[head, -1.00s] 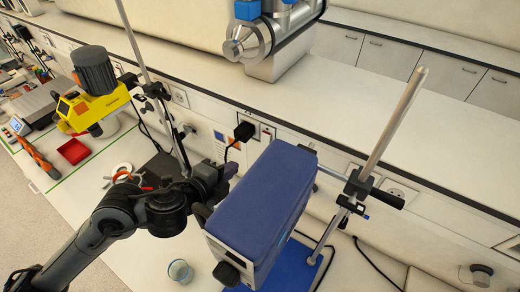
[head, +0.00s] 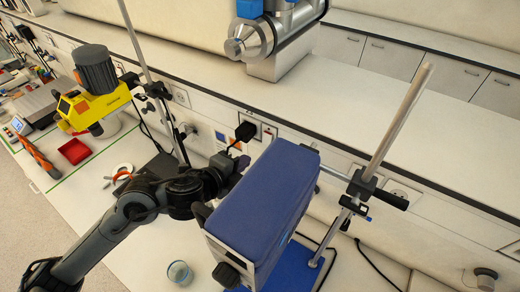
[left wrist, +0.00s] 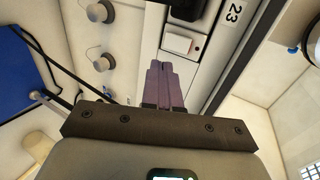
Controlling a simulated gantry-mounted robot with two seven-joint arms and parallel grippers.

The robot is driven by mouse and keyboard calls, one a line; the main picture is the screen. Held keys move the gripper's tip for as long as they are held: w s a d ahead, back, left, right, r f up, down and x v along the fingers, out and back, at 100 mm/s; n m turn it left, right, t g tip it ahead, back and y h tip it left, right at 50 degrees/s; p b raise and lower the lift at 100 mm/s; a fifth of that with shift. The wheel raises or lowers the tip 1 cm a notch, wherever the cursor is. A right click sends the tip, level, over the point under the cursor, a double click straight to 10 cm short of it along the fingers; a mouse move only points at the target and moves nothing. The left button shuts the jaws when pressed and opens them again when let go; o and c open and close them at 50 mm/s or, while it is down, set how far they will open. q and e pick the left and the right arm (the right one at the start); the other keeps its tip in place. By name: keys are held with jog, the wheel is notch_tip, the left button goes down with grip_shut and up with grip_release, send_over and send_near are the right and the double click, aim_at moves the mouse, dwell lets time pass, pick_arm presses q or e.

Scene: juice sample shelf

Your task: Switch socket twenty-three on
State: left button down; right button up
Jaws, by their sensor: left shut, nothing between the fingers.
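The socket labelled 23 shows in the left wrist view, with its printed number (left wrist: 235,12) beside a black plug (left wrist: 186,8). Next to the plug is a small white rocker switch (left wrist: 180,42) in a frame. In the head view the black plug (head: 245,131) sits in the wall trunking, with the switch (head: 268,132) to its right. My left gripper (head: 238,163) is below this socket, partly behind the blue-topped instrument. Its purple fingers (left wrist: 160,66) are shut and empty, with their tips just short of the switch in the picture; contact cannot be told. My right gripper is out of view.
The blue-topped instrument (head: 265,200) stands close to the right of my left gripper. A glass beaker (head: 180,272) stands on the bench in front. A yellow stirrer (head: 95,98) and a red tray (head: 74,151) are at the left.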

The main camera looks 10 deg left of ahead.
aim_at(266, 141)
pick_arm(q)
jog(key=r+x, duration=0.1)
jog(key=x, duration=0.8)
jog(key=shift+w+p, duration=0.35)
jog(key=shift+w+d+t+b, duration=0.15)
jog(key=shift+t+b, duration=0.15)
jog(key=shift+b, duration=0.75)
jog(key=shift+r+p, duration=0.75)
jog(key=shift+r, duration=0.05)
